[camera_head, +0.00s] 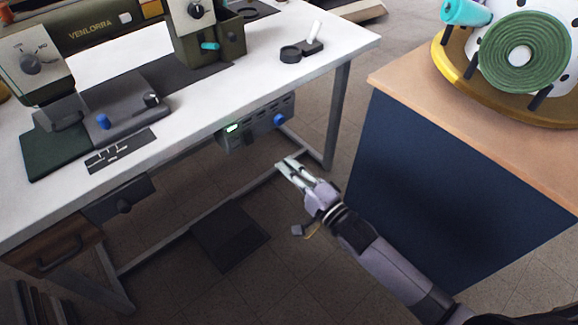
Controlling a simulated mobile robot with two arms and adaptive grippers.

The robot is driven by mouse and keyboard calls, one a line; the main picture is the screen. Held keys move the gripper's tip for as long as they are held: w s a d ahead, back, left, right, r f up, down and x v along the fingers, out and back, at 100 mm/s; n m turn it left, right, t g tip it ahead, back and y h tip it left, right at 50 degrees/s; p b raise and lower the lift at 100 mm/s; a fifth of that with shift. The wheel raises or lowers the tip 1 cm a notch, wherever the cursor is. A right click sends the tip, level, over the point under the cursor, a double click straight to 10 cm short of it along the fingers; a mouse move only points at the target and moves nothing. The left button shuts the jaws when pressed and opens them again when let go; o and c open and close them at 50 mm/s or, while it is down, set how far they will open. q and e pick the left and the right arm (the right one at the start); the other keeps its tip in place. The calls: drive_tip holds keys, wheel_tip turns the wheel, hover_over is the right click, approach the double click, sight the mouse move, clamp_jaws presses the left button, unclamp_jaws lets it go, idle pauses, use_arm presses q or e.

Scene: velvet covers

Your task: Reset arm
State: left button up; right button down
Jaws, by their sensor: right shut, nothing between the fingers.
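My right gripper (288,166) hangs in the gap between the white sewing table and the wooden-topped cabinet. It is shut with nothing between its fingers, which point toward the upper left. It is lower in the picture than the table's front edge and appears clear of the table leg. My right arm (395,265) reaches in from the lower right. My left gripper is not in view.
A sewing machine (100,34) stands on the white table (262,72). A control box (257,122) hangs under its edge. A pedal (230,232) lies on the floor. The cabinet (420,180) at right bears a round yellow-rimmed stand (462,75) with a green roll (530,50).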

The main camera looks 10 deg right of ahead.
drive_tip(key=shift+f, duration=0.1)
